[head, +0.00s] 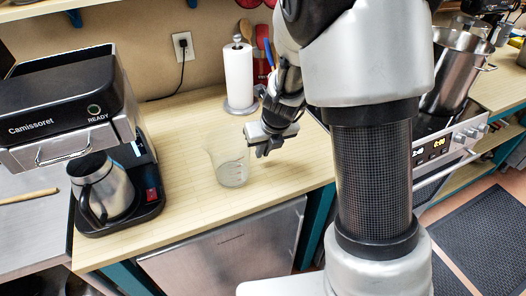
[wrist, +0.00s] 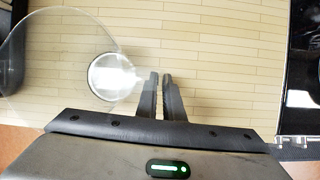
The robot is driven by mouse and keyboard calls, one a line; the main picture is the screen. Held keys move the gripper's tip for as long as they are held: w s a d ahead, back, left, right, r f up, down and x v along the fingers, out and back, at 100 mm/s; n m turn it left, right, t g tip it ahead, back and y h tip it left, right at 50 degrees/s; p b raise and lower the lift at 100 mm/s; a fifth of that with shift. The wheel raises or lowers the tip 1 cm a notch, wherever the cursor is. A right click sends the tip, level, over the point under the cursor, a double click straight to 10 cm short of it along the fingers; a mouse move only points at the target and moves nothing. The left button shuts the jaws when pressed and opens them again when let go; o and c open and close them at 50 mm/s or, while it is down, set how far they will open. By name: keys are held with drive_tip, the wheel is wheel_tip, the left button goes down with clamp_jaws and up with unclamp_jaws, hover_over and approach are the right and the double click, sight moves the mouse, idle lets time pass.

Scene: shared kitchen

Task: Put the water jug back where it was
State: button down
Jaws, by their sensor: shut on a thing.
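The water jug (head: 231,168) is clear, with measuring marks, and looks upright over the wooden counter, left of my gripper (head: 262,146). I cannot tell whether its base touches the wood. In the wrist view the jug (wrist: 50,75) is seen from above, its round base showing bright. My gripper's fingers (wrist: 159,78) are close together at the jug's right side, shut on it; the gripped part is hard to make out because it is transparent.
A coffee machine (head: 68,100) with a steel carafe (head: 101,188) stands left on the counter (head: 185,215). A paper towel roll (head: 238,78) stands behind the jug. A stove with a steel pot (head: 454,70) is at right. The counter's front is clear.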

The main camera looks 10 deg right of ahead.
drive_tip(key=shift+f, duration=0.15)
drive_tip(key=c, duration=1.9)
unclamp_jaws()
drive_tip(key=s+r+n+p, duration=0.2)
drive_tip(key=s+r+n, duration=0.15)
drive_tip(key=r, duration=0.25)
drive_tip(key=s+d+r+n+y+p, duration=0.1)
drive_tip(key=s+r+n+p, duration=0.2)
drive_tip(key=r, duration=0.4)
drive_tip(key=s+r+n, duration=0.4)
drive_tip(key=r, duration=0.2)
drive_tip(key=s+d+r+n+h, duration=0.1)
drive_tip(key=s+d+r+n, duration=0.1)
drive_tip(key=s+r+n, duration=0.2)
drive_tip(key=s+d+r+n+t+h, duration=0.1)
drive_tip(key=s+d+r+n, duration=0.1)
drive_tip(key=s+n, duration=0.8)
drive_tip(key=r+n, duration=0.1)
drive_tip(key=n, duration=0.8)
drive_tip(key=shift+d+r, duration=0.25)
drive_tip(key=shift+r, duration=0.1)
